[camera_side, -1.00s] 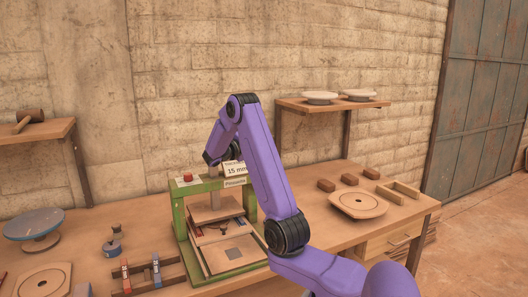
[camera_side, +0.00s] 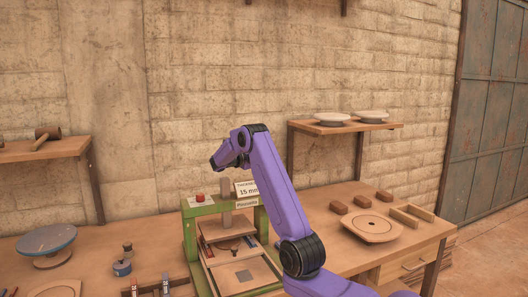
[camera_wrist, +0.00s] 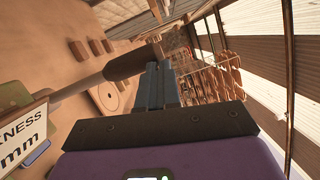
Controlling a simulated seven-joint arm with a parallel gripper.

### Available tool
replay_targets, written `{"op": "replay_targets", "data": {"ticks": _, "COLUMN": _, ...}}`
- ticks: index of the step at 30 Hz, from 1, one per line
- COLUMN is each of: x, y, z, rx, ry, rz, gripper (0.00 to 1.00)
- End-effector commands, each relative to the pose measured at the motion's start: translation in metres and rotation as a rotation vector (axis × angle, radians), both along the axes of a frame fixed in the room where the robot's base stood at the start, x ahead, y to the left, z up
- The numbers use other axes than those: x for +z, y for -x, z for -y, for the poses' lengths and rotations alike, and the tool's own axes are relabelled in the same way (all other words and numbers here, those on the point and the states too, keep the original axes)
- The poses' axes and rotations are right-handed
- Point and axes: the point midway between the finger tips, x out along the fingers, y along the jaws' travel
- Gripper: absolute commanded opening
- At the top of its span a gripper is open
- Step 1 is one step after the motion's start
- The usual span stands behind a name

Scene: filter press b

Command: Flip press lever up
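The press has a green frame (camera_side: 190,240) on the bench. A grey vertical post (camera_side: 226,191) rises through its top, and flat boards (camera_side: 221,228) lie inside. In the wrist view the press lever shows as a pale rod (camera_wrist: 80,88) ending in a thick dark grip (camera_wrist: 128,65), sloping up to the right. My gripper (camera_wrist: 158,70) has its two blue-grey fingers close together. The grip crosses just beyond the fingertips; I cannot tell whether it touches them. In the side view my gripper's end (camera_side: 215,163) is above the press, and the lever cannot be made out.
A red knob (camera_side: 200,197) and a "15 mm" sign (camera_side: 247,190) stand on the press top. A blue-topped turntable (camera_side: 47,240) is at left. A round-holed board (camera_side: 372,225) and several bricks (camera_side: 338,207) lie at right. A wall shelf (camera_side: 345,127) holds two pale discs.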

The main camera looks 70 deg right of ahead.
Motion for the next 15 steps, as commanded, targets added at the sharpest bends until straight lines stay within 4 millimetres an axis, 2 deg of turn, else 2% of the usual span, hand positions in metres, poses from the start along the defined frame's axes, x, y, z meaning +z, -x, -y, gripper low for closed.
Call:
{"op": "replay_targets", "data": {"ticks": 1, "x": 0.004, "y": 0.003, "z": 0.006, "rx": 0.001, "ry": 0.011, "rz": 0.005, "gripper": 0.00}}
{"op": "replay_targets", "data": {"ticks": 8, "x": 0.004, "y": 0.003, "z": 0.006, "rx": 0.004, "ry": 0.010, "rz": 0.006, "gripper": 0.00}}
{"op": "replay_targets", "data": {"ticks": 15, "x": 0.004, "y": 0.007, "z": -0.010, "rx": 0.003, "ry": 0.008, "rz": 0.006, "gripper": 0.00}}
